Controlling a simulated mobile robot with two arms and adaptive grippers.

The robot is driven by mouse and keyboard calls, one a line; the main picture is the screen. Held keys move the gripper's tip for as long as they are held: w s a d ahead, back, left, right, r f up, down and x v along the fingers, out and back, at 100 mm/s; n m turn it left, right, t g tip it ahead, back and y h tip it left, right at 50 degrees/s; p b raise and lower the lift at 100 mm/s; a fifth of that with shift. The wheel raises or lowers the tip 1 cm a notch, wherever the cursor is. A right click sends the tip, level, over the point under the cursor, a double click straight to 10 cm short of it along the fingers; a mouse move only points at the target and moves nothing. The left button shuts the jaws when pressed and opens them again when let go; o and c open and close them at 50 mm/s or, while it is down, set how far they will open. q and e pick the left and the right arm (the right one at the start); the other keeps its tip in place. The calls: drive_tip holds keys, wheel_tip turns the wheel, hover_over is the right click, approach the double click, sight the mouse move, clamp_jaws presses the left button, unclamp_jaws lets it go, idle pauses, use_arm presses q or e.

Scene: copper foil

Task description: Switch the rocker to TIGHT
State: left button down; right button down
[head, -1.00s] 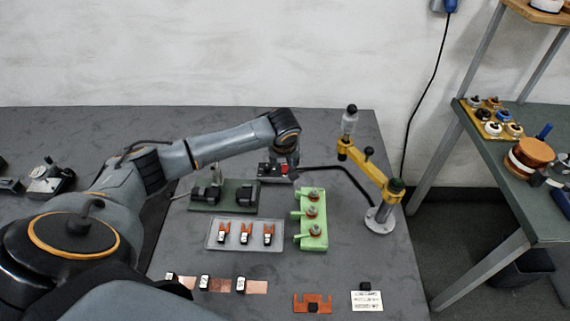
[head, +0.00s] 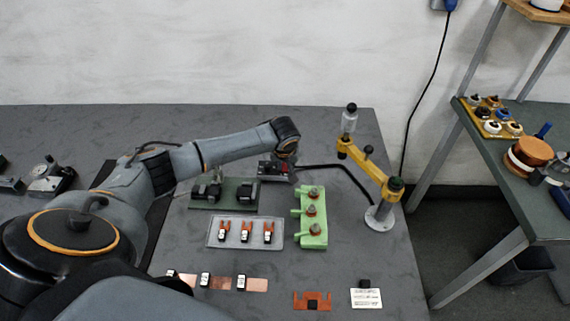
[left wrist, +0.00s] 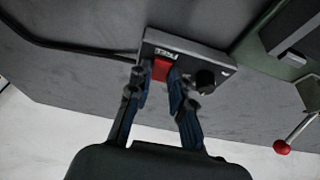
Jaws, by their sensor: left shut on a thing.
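The dark switch box (head: 265,172) sits on the grey table behind the green fixtures. The head view shows the left gripper (head: 287,160) over the box, covering most of the rocker. The rocker's tilt cannot be told. My right gripper is not in view.
A black cable (head: 335,168) runs right from the box to a yellow jointed arm stand (head: 370,168). In front are a dark green fixture (head: 238,203), a clear tray (head: 214,239) with copper-tipped pieces, and a light green block (head: 314,240). Copper strips (head: 220,284) lie nearer.

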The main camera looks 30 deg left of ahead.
use_arm(q)
drive_tip(key=shift+w+r+g+p, duration=0.2)
drive_tip(key=shift+g+p, duration=0.2)
drive_tip(key=shift+p, duration=0.2)
drive_tip(key=shift+a+h, duration=0.1)
drive_tip(key=shift+h, duration=0.3)
drive_tip(key=shift+w+a+f+g+h, duration=0.1)
drive_tip(key=shift+w+g+h, duration=0.15)
drive_tip(key=shift+g, duration=0.45)
drive_tip(key=shift+g+h, duration=0.35)
drive_tip(key=shift+g, duration=0.15)
drive_tip(key=c, duration=1.2)
unclamp_jaws()
drive_tip(key=shift+a, duration=0.1)
